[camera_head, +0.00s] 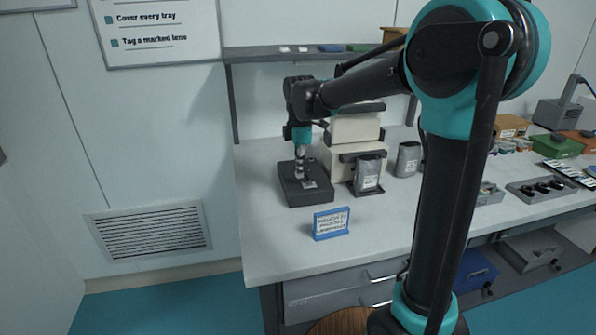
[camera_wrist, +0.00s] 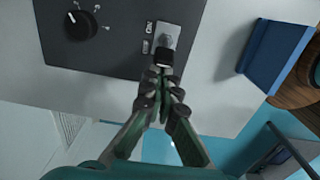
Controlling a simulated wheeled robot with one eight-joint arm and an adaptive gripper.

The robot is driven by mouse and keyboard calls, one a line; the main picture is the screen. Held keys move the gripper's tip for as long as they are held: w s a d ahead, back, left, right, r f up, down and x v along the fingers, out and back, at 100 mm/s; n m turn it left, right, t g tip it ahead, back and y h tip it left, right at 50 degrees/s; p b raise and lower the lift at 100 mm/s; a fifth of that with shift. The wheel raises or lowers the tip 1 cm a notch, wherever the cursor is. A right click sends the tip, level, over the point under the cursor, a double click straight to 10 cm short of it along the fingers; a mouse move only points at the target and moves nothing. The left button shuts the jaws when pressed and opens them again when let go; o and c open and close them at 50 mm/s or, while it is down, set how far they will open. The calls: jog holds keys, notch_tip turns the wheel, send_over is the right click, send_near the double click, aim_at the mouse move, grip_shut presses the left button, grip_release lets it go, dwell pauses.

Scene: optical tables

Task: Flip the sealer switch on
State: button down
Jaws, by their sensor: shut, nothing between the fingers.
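The dark switch box (camera_head: 292,194) sits on the left part of the white bench. My gripper (camera_head: 300,172) is above it, pointing down. A small label beside the plate reads ON. My gripper (camera_wrist: 163,62) is shut and empty, with its dark tips right at the switch. The tips partly hide the switch, so I cannot tell its position or whether they touch it. The cream sealer (camera_head: 353,128) stands just behind and right of the box.
A black knob (camera_wrist: 80,25) is on the same box. A blue-framed sign (camera_head: 331,223) stands at the bench front. Silver pouches (camera_head: 367,174) stand to the right. A shelf (camera_head: 262,53) runs along the wall behind. Bare bench lies left of the box.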

jog(key=y, duration=0.1)
jog(key=d+y, duration=0.2)
jog(key=shift+w+r+g, duration=0.3)
jog(key=shift+r+g, duration=0.05)
jog(key=shift+g, duration=0.05)
jog(key=y, duration=0.1)
jog(key=d+y, duration=0.1)
jog(key=shift+w+d+r+g+y, duration=0.1)
jog(key=shift+w+g+y, duration=0.1)
jog(key=shift+g+y, duration=0.15)
jog(key=shift+r, duration=0.15)
jog(key=shift+r, duration=0.65)
